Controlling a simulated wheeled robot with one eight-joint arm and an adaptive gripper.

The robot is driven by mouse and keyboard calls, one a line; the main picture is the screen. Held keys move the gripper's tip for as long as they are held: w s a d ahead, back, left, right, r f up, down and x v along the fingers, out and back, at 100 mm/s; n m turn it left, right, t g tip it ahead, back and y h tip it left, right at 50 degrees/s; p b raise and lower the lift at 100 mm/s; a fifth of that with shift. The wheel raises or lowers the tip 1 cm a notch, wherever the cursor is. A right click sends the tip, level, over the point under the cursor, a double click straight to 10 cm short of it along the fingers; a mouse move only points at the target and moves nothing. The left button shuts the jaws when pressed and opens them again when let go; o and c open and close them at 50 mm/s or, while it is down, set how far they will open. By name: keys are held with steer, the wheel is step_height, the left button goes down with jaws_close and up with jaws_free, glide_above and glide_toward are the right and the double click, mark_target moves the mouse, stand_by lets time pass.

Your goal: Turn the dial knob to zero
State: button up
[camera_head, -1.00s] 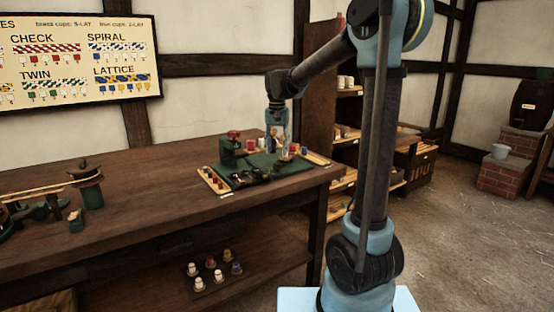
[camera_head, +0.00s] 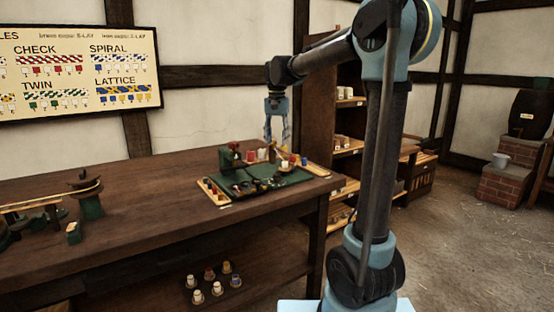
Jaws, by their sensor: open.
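My gripper (camera_head: 276,137) hangs fingers-down above the far right part of the workbench (camera_head: 110,218). It is open, with nothing visible between its fingers. Below it is a dark green mat (camera_head: 240,190) with small dark parts on it. A green device with a red top (camera_head: 233,155) stands at the mat's back left, to the left of my gripper. I cannot make out a dial knob, a zero mark or any pointer at this size.
Narrow wooden trays (camera_head: 213,192) with small coloured pieces flank the mat. Another green device (camera_head: 88,193) stands at the left. Several bobbins (camera_head: 210,284) sit on the lower shelf. A pattern chart (camera_head: 75,70) hangs behind. The bench's front middle is clear.

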mark_target(277, 178)
step_height(277, 178, down, 14)
steer(key=shift+f+m, duration=0.1)
steer(key=shift+m, duration=0.9)
steer(key=shift+c, duration=0.2)
steer(key=c, duration=1)
